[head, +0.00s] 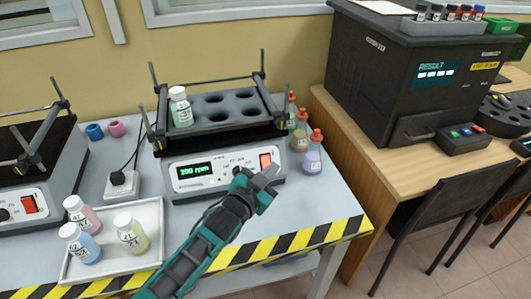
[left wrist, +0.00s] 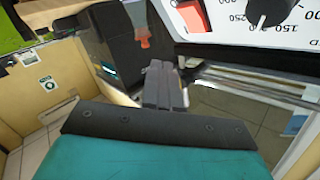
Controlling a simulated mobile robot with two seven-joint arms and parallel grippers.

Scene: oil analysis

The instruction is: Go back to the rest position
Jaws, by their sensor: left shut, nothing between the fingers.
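My left gripper (head: 268,174) shows in the head view, in front of the shaker (head: 222,160), close to the right part of its control panel. Its fingers are shut and hold nothing; in the left wrist view the closed fingers (left wrist: 162,88) show at the centre. The shaker's display reads 200 rpm. A bottle with green liquid (head: 181,108) stands upright at the left of the shaker's top rack. In the left wrist view the shaker's dial (left wrist: 268,10) and a red button (left wrist: 192,15) show at the top. My right gripper is in neither view.
A white tray (head: 100,285) with three bottles stands at the front left. Several red-capped bottles (head: 311,155) stand right of the shaker. Another device (head: 30,210) is at the far left. A dark analyser (head: 400,85) stands on the wooden desk (head: 345,125), with a chair (head: 440,180) before it.

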